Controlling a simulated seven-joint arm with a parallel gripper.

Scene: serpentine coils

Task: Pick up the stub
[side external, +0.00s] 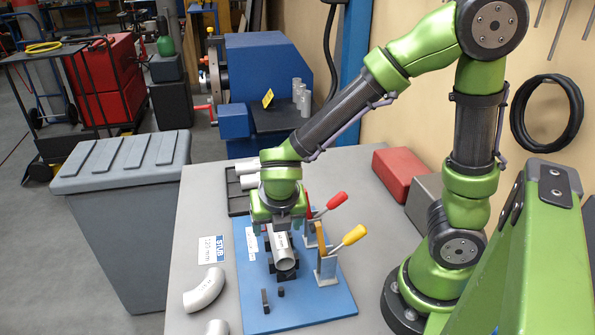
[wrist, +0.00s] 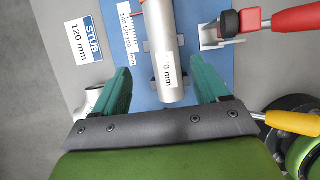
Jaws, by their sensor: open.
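The stub is a short grey metal tube (side external: 285,258) with a white label. It lies in dark supports on the blue fixture plate (side external: 312,311). In the wrist view the tube (wrist: 163,40) runs up the picture between my two green fingers. My gripper (wrist: 164,82) is open, with one finger on each side of the tube and a visible gap on both sides. In the side view my gripper (side external: 278,222) is pointed down over the tube's far end. The gripper hides that end of the tube. I cannot tell the height of the fingertips against the tube.
Toggle clamps with a red handle (side external: 337,201) and a yellow handle (side external: 354,235) stand right of the tube. A curved elbow pipe (side external: 204,290) lies on the grey table left of the plate. A "STUB 120 mm" label (side external: 211,249) is near it. A dark tray (side external: 237,198) holds more tubes behind.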

